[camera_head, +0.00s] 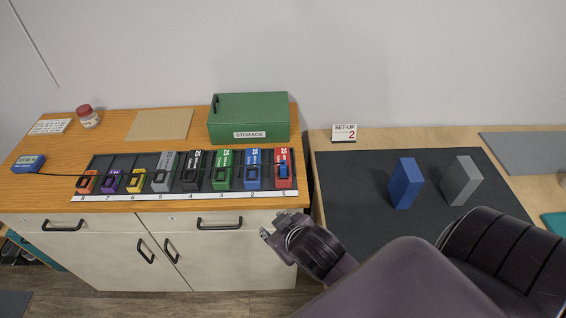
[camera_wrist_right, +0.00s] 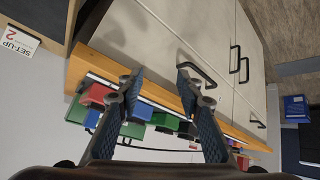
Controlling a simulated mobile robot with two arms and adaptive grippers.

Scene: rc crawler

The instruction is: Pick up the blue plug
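A blue block-like piece (camera_head: 253,168) with a dark ring on its front stands at position 2 in a row of coloured pieces on the wooden cabinet top. It is between a green piece (camera_head: 223,170) and a red piece (camera_head: 284,178). A smaller blue part (camera_head: 283,169) sits at the red piece. My right gripper (camera_head: 268,233) is in front of the cabinet's front edge, apart from the row. In the right wrist view its fingers (camera_wrist_right: 160,85) are spread and empty, and they partly hide the row. My left gripper is not in view.
A green storage box (camera_head: 248,120) stands behind the row. A blue box-shaped block (camera_head: 405,184) and a grey block (camera_head: 461,181) stand on a dark mat (camera_head: 350,205) at right. A thin black cable runs along the row to a blue meter (camera_head: 28,164). Drawer handles (camera_head: 220,224) stick out below.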

